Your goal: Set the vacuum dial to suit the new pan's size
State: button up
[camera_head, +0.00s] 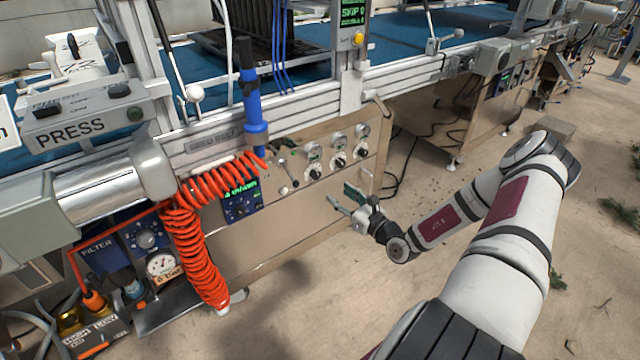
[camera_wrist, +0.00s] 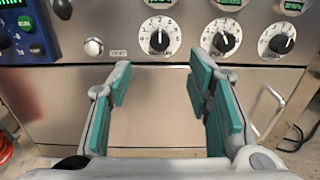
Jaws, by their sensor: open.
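Three white dials with black knobs sit in a row on the steel panel: left dial (camera_wrist: 160,38), middle dial (camera_wrist: 221,38) and right dial (camera_wrist: 283,42). In the head view they show as left (camera_head: 314,173), middle (camera_head: 339,160) and right (camera_head: 362,149). Green displays sit above them. I cannot read which is the vacuum dial. My gripper (camera_head: 352,205) is open and empty in front of the panel; its green-padded fingers (camera_wrist: 160,80) point at the panel below the left and middle dials, apart from them. A black pan (camera_head: 262,38) stands on the blue belt, partly hidden.
A blue control box (camera_head: 240,202) and a small lever (camera_head: 283,166) are left of the dials. A coiled orange hose (camera_head: 195,235) hangs farther left. A silver handle (camera_wrist: 273,108) sticks out at lower right. The floor before the panel is clear.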

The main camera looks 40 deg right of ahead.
aim_at(318, 176)
jog(key=w+b, duration=0.3)
jog(key=w, duration=0.7)
jog(key=shift+w+a, duration=0.1)
jog(key=shift+a, duration=0.05)
grip_shut()
